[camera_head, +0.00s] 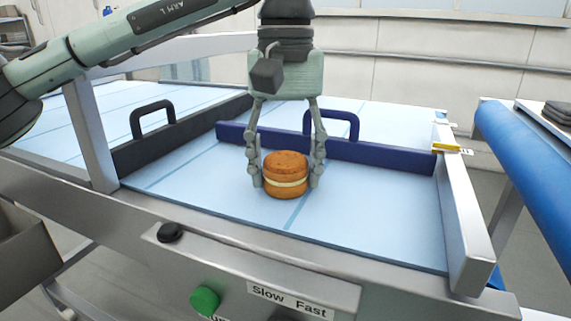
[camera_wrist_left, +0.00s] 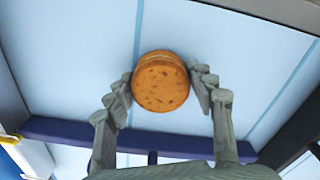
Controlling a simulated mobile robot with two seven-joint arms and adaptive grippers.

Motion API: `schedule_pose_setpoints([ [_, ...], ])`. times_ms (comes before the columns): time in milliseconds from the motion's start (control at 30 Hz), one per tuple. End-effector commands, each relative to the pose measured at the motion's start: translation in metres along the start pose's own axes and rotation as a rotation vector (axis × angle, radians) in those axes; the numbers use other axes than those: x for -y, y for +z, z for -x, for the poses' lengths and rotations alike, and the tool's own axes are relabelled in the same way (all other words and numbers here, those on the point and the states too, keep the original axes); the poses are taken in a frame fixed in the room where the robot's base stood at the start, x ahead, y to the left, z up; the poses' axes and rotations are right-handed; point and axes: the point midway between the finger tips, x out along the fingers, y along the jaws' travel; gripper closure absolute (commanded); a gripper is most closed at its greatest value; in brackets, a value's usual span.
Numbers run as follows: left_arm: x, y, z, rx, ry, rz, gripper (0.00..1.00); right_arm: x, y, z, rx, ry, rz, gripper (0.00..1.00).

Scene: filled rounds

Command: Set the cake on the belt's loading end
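The cake (camera_head: 286,174) is a round brown sandwich cake with a pale cream layer. It is upright over the light blue belt (camera_head: 365,225), in front of a dark blue bar. My left gripper (camera_head: 287,180) points down with one finger on each side of the cake, and appears shut on it. In the left wrist view the cake (camera_wrist_left: 160,84) sits between the fingertips (camera_wrist_left: 162,90), with little or no gap. The cake is low at the belt; I cannot tell whether its underside touches. My right gripper is not in view.
The dark blue bar (camera_head: 385,155) with a handle crosses the belt behind the cake. A dark grey bar (camera_head: 180,138) with a handle is left of it. Metal side rails edge the belt. A green button (camera_head: 204,300) is on the front panel. A blue roller belt (camera_head: 530,165) stands at right.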

Motion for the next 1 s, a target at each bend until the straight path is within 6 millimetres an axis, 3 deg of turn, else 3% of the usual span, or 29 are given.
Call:
schedule_pose_setpoints([
  [133, 0.000, 0.000, 0.001, 0.000, 0.000, 0.000, 0.27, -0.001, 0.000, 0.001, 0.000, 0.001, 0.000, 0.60],
  [533, 0.000, 0.000, 0.010, -0.002, 0.001, 0.001, 0.27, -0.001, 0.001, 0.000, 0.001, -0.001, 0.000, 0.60],
  [867, -0.001, 0.000, 0.079, -0.003, 0.000, 0.000, 0.27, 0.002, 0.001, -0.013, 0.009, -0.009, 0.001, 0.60],
  [1000, 0.000, 0.000, 0.104, -0.003, -0.001, 0.001, 0.27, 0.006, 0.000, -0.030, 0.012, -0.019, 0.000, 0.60],
])
